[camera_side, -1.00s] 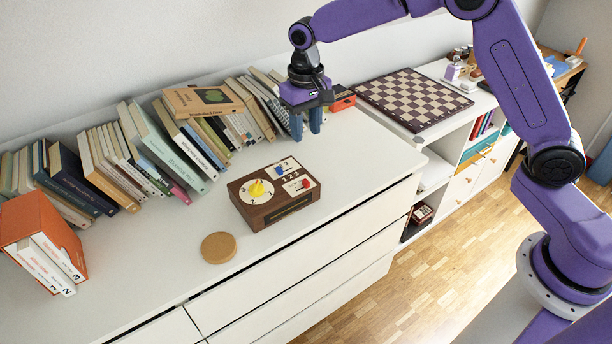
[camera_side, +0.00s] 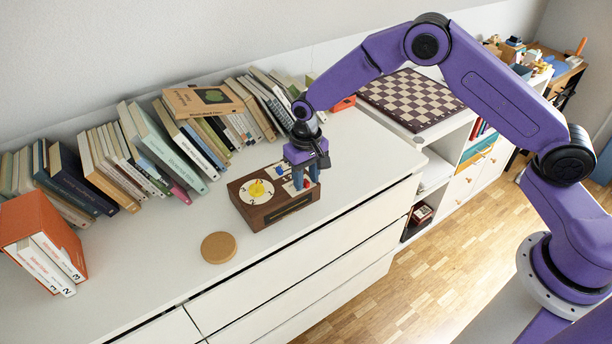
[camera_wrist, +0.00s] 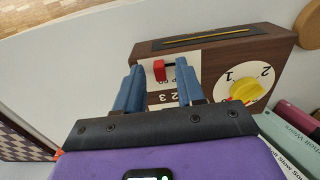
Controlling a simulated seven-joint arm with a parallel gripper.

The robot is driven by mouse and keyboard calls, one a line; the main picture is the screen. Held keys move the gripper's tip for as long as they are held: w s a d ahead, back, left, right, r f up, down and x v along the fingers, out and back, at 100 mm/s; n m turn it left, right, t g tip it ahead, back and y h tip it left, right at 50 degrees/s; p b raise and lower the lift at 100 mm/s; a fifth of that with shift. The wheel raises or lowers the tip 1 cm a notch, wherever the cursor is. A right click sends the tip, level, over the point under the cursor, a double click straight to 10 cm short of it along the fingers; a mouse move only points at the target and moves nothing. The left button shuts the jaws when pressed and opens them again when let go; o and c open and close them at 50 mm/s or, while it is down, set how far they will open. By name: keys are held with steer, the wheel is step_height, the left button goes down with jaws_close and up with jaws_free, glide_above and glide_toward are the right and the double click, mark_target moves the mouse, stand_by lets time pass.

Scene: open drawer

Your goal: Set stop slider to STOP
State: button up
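The brown box (camera_side: 268,210) lies on the white dresser top, with a yellow knob (camera_side: 257,189) on a white numbered dial. In the wrist view, the box (camera_wrist: 225,55) shows a red slider knob (camera_wrist: 159,70) on a white plate and the yellow knob (camera_wrist: 245,90).
A round cork coaster (camera_side: 218,247) lies left of the box. A row of books (camera_side: 160,150) leans along the wall behind. An orange book holder (camera_side: 38,235) stands far left. A chessboard (camera_side: 415,98) lies on the right. The dresser top in front of the box is narrow.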

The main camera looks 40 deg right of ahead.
mark_target(296, 192)
jaws_close()
steer(key=shift+a, duration=1.45)
jaws_free()
steer(key=shift+a, duration=0.1)
step_height(296, 192, up, 17)
steer(key=shift+r, duration=0.2)
